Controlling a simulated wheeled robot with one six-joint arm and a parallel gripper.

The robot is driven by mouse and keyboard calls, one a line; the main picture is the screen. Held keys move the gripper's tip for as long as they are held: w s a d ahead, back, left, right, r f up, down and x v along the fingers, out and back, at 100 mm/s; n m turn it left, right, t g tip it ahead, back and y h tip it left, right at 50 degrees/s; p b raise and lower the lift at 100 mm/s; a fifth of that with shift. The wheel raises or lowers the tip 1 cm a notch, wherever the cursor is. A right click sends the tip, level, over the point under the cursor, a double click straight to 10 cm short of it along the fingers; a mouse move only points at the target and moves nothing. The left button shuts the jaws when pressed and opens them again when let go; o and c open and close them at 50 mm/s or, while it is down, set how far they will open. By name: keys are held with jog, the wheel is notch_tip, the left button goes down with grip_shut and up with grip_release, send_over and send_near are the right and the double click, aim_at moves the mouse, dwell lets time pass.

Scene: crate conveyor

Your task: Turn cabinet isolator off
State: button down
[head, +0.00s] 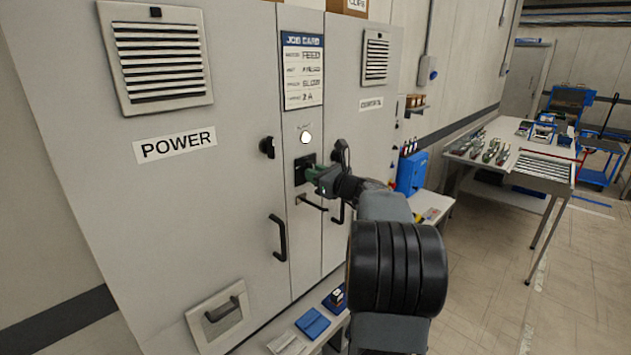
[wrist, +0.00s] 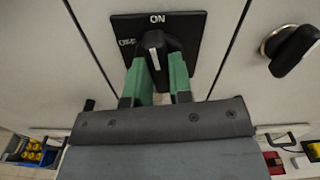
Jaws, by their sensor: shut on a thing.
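The cabinet isolator has a black square plate (wrist: 188,28) marked ON at the top and OFF at the left in the wrist view. Its black knob (wrist: 154,42) has a pale mark on its end and points up, towards ON. My gripper (wrist: 160,68) has its two green fingers shut on the knob, one on each side. In the head view the isolator plate (head: 300,170) is on the narrow middle panel of the grey cabinet (head: 215,190), and my gripper (head: 316,173) reaches it from the right. The knob's lower part is hidden by my gripper.
A white round lamp (head: 305,137) sits above the isolator, with a horizontal black handle (head: 312,203) below. Black door latches (head: 267,147) and a vertical door handle (head: 277,238) stick out nearby. A shelf with a blue item (head: 312,323) runs below.

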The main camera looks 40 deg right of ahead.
jog(key=shift+f+n+b, duration=0.1)
jog(key=shift+n+b, duration=7.8)
jog(key=shift+b, duration=0.95)
jog(key=shift+n, duration=0.3)
jog(key=c, duration=1)
grip_release()
jog(key=shift+s, duration=0.15)
jog(key=s+b, duration=0.1)
jog(key=s, duration=0.3)
jog(key=s+d, duration=0.1)
jog(key=s, duration=0.4)
jog(key=s+d+b, duration=0.1)
jog(key=s, duration=0.3)
jog(key=shift+s+d+b, duration=0.2)
jog(key=shift+d+b, duration=0.05)
jog(key=shift+b, duration=0.05)
